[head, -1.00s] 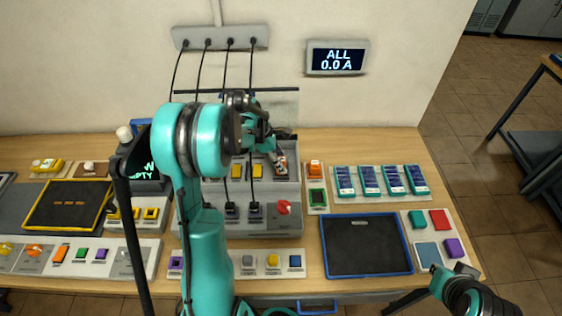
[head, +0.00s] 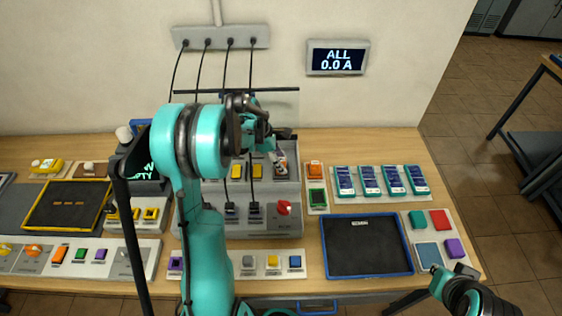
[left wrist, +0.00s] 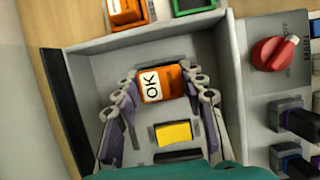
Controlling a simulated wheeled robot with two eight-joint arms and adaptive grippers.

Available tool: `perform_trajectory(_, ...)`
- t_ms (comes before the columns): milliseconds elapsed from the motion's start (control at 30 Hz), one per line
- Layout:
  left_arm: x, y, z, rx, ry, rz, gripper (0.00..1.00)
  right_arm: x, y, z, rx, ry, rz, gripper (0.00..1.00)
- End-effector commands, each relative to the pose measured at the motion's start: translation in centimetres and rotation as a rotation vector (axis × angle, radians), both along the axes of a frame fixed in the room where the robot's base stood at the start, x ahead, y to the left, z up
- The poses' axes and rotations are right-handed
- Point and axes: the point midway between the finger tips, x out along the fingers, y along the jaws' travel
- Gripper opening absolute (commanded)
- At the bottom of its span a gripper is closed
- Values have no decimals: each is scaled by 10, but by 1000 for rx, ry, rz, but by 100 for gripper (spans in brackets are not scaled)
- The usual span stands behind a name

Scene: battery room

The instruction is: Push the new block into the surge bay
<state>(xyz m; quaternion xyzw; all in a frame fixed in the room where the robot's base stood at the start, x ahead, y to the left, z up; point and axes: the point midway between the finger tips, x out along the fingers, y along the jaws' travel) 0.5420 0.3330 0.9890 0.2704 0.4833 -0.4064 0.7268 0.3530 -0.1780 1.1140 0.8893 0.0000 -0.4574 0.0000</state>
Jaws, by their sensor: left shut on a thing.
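In the head view my left gripper (head: 281,163) is over the right end of the grey bay unit (head: 267,224) and hides most of the block. How deep the block is seated cannot be told. Part of my right arm shows at bottom right, but its jaws do not.
A yellow block (left wrist: 173,132) sits beside the held block. A blue-rimmed tray (head: 368,262) is empty of blocks.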

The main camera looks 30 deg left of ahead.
Motion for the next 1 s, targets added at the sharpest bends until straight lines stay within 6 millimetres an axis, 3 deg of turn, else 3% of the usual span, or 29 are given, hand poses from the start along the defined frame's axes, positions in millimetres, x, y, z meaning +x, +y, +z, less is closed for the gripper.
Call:
perform_trajectory(600, 0, 0, -13, 0, 0, 0, 9, 0, 0, -11, 0, 0, 0, 0)
perform_trajectory(633, 0, 0, -12, 0, 0, 0, 46, 0, 0, -10, 0, 0, 0, 0)
perform_trajectory(667, 0, 0, -12, 0, 0, 0, 49, 0, 0, -10, 0, 0, 0, 0)
perform_trajectory(1000, 0, 0, -10, 0, 0, 0, 49, 0, 0, -9, 0, 0, 0, 0)
